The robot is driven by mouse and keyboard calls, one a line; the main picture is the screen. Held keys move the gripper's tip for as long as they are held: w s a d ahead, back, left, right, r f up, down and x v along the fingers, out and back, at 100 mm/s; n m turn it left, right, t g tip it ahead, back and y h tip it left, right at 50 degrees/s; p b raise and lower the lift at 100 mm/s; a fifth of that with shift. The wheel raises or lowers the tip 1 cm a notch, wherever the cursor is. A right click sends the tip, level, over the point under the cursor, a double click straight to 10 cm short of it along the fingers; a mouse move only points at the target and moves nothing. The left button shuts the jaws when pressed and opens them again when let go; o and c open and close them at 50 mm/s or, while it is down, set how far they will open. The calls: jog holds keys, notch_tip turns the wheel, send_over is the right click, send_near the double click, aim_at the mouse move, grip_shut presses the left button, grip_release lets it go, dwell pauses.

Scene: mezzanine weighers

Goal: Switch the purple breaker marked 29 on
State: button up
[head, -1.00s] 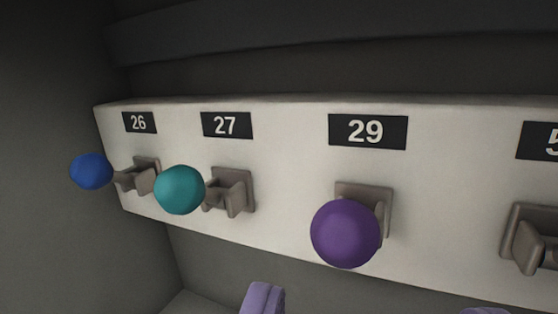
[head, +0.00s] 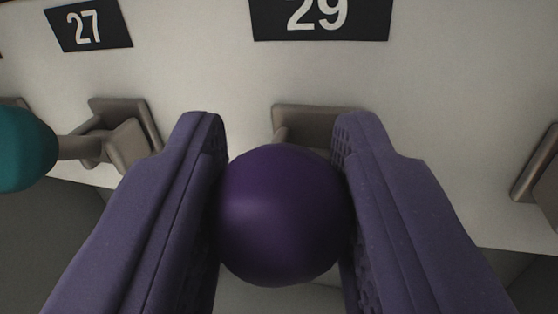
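The purple breaker's round knob (head: 284,215) is in the middle of the head view, below the black label 29 (head: 318,14). Its grey bracket (head: 305,122) is on the white panel behind it, partly hidden by the knob and a finger. My gripper (head: 278,135) has its two purple fingers on either side of the knob. Both fingers appear to touch the knob's sides, with the tips reaching past it toward the panel. The lever behind the knob is mostly hidden.
The teal knob (head: 22,148) of breaker 27 sticks out at the left, with its grey bracket (head: 122,135) beside my left finger. Another grey bracket (head: 541,180) is at the right edge. Below the panel is a dark recess.

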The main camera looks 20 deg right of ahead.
jog(key=c, duration=0.4)
jog(key=shift+d+r+g+p, duration=0.1)
jog(key=shift+r+g+p, duration=0.35)
jog(key=shift+p, duration=0.65)
jog(key=shift+w+g+y+p, duration=0.15)
jog(key=shift+g+y+p, duration=0.2)
jog(key=shift+p, duration=0.3)
jog(key=shift+f, duration=0.1)
jog(key=o, duration=1)
